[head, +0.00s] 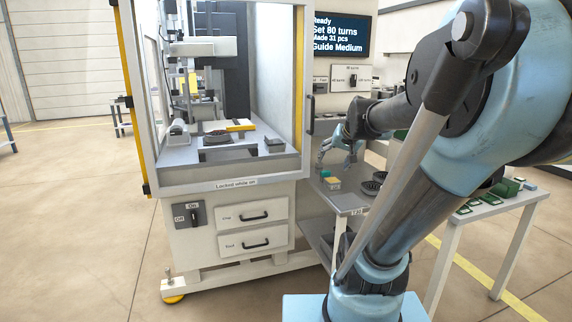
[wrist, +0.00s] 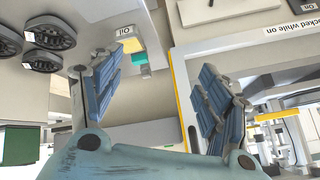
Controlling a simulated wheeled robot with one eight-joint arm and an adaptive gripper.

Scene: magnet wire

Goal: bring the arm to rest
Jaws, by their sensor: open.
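My arm reaches over the small side table (head: 350,200) beside the machine. My gripper (head: 335,169) is open, with nothing seen between its fingers, just above the small yellow-and-teal item (head: 331,182) at the table's left end. In the wrist view the two blue fingers of my gripper (wrist: 160,72) stand wide apart. A container labelled "Oil" (wrist: 129,33) with a teal part (wrist: 139,59) shows beyond the left finger. How high the gripper is above the table is hard to tell.
The winding machine (head: 223,183), labelled "Locked while on", stands left of the gripper, close by. Black round spools (head: 372,187) lie on the side table; they also show in the wrist view (wrist: 50,32). Green parts (head: 505,187) lie on a table at right.

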